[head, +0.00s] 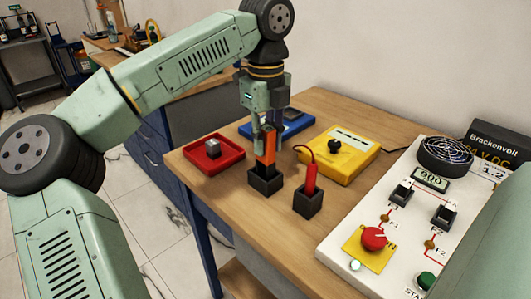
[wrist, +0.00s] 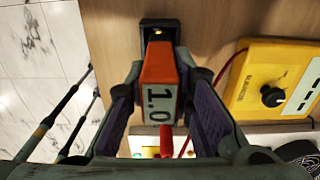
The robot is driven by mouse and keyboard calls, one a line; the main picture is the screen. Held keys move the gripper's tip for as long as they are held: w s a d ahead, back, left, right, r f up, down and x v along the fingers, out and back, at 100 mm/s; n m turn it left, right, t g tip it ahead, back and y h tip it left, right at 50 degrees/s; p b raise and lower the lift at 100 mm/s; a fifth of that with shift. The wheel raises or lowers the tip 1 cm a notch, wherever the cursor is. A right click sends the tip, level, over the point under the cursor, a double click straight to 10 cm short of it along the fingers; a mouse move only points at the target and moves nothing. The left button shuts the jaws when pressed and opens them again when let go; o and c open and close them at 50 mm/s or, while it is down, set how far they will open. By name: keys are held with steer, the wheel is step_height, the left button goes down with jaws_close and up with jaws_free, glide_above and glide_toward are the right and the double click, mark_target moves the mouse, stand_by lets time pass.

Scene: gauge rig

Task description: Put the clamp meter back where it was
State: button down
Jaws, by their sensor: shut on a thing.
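An orange block-shaped piece (head: 266,150) with a white face marked 1.0 looks like the clamp meter. It is upright, and my gripper (head: 264,134) is shut on its sides from above. In the wrist view the orange piece (wrist: 158,68) sits between the two purple-padded fingers (wrist: 160,95). Its lower end is at a small black holder (head: 265,181), which also shows in the wrist view (wrist: 157,33). I cannot tell how deep it sits in the holder.
A second black holder (head: 307,202) with a red probe (head: 311,178) stands close right, wired in red. A yellow meter (head: 338,154), a red tray (head: 212,154) with a grey block and a blue item (head: 292,124) are around. A white control panel (head: 400,220) fills the right.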

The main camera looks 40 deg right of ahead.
mark_target(266, 154)
steer(key=shift+f, duration=1.7)
steer(key=shift+f, duration=0.15)
steer(key=c, duration=1.4)
jaws_free()
